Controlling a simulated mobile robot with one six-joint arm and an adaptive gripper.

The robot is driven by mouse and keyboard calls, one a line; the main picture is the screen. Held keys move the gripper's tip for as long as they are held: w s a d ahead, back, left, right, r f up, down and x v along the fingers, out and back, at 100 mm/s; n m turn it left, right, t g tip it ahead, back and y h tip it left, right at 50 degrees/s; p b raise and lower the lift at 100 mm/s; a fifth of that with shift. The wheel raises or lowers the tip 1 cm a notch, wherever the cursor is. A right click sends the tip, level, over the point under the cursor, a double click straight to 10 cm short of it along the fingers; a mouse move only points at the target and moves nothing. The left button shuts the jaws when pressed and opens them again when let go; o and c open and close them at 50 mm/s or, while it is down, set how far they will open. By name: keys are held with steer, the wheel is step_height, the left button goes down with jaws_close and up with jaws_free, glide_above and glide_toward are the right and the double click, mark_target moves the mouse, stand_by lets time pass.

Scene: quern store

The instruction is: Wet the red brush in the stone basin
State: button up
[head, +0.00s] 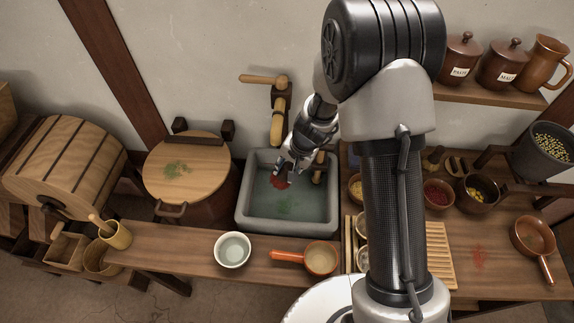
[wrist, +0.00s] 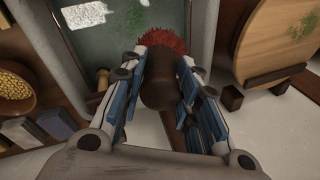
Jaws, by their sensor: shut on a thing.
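The stone basin (head: 330,225) is grey, square and holds greenish water, set by the back wall left of my arm. My gripper (head: 286,170) is inside its outline in the head view, pointing down. It is shut on the brown handle of the red brush (head: 280,183), whose red bristles point away from the fingers. In the wrist view, the handle sits between my gripper's fingers (wrist: 168,72), and the red brush (wrist: 158,42) shows its bristles against the basin's water. The basin's wall (wrist: 46,45) shows at left. Whether the bristles touch the water I cannot tell.
A wooden tap (head: 278,120) stands behind the basin. A round lidded tub (head: 205,160) is on its left. A white bowl (head: 233,250) and an orange pan (head: 320,258) stand in front. Small bowls (head: 437,194) are to the right of my arm.

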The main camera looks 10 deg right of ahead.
mark_target(287, 163)
step_height(287, 163, down, 13)
steer(key=b, duration=1.2)
steer(key=shift+w, duration=0.1)
step_height(287, 163, up, 12)
steer(key=p, duration=1)
steer(key=shift+r, duration=0.1)
stand_by(2.2)
steer(key=shift+r+p, duration=1.7)
steer(key=shift+r, duration=0.4)
steer(key=shift+f, duration=0.1)
